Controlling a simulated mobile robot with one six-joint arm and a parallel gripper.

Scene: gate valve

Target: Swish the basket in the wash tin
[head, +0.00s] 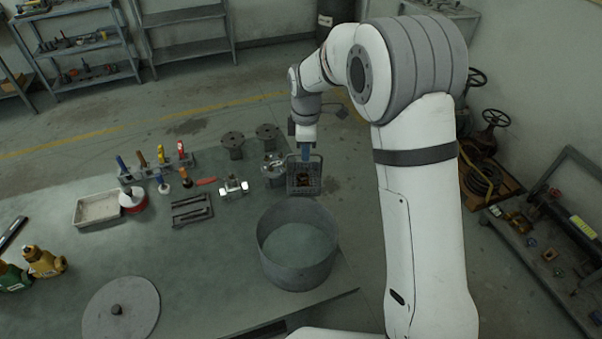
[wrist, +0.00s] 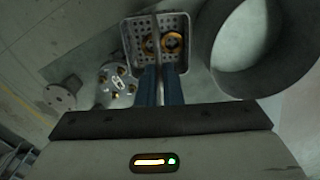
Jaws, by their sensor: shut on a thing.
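The basket (head: 303,183) is a small dark mesh basket with a tall handle. In the wrist view the basket (wrist: 131,35) shows perforated walls and brass-coloured rings (wrist: 172,42) inside it. My gripper (head: 305,152) is shut on the basket's handle; its blue fingers (wrist: 160,84) meet around the handle bar in the wrist view. The wash tin (head: 298,246) is a wide grey round tin with greenish liquid or floor inside, just in front of the basket. The tin (wrist: 222,45) is to the right in the wrist view. The basket is beside the tin, not inside it; its height above the table is unclear.
A round lid (head: 122,308) with a knob lies at the front left. A metal flanged part (head: 273,168) stands close left of the basket. A valve piece (head: 233,187), slotted block (head: 192,210), tray (head: 98,208) and tool rack (head: 155,168) are farther left.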

